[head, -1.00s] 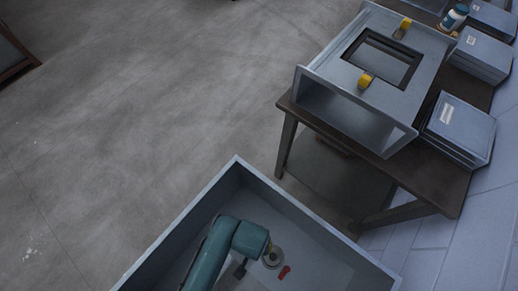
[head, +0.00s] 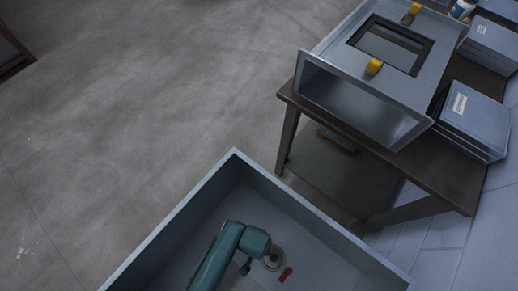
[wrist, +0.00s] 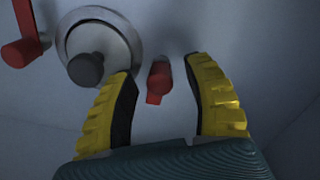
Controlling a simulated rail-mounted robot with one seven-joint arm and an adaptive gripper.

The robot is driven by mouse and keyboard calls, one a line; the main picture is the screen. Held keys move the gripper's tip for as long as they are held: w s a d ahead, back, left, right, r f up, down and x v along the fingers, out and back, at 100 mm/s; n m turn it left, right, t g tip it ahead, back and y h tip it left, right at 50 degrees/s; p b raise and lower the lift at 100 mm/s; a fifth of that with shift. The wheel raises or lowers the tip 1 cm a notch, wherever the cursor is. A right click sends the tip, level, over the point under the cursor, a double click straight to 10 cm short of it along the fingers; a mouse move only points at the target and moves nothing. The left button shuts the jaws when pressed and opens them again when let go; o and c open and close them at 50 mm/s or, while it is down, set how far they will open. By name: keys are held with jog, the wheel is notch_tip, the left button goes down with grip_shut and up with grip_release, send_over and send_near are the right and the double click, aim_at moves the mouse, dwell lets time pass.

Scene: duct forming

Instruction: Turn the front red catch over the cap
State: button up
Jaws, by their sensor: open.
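The cap (wrist: 112,38) is a round grey metal disc with a dark knob, at upper left in the wrist view. It also shows in the head view (head: 274,259), on the floor of a large grey open box. One red catch (wrist: 159,80) lies just right of the cap, beside it and not over it. A second red catch (wrist: 24,48) is left of the cap. I cannot tell which is the front one. My gripper (wrist: 166,75) is open, its yellow fingers either side of the right-hand catch, with gaps. The head view shows one red catch (head: 286,274).
The box's walls (head: 310,213) rise around my arm. A dark table (head: 440,180) beyond holds a grey duct piece (head: 395,85) with yellow clips, and stacked grey panels (head: 472,115).

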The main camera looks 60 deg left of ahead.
grip_shut()
jog(key=shift+r+m+p, duration=0.15)
jog(key=shift+m+p, duration=0.15)
jog(key=shift+p, duration=0.1)
jog(key=m+p, duration=0.2)
jog(key=shift+r+m+p, duration=0.1)
jog(key=shift+m+p, duration=0.2)
jog(key=shift+p, duration=0.1)
jog(key=m+p, duration=0.3)
jog(key=m, duration=0.2)
jog(key=m+p, duration=0.2)
jog(key=m, duration=0.4)
jog(key=m+p, duration=0.1)
jog(key=m, duration=0.2)
jog(key=shift+f+m+p, duration=0.25)
jog(key=shift+m+p, duration=0.05)
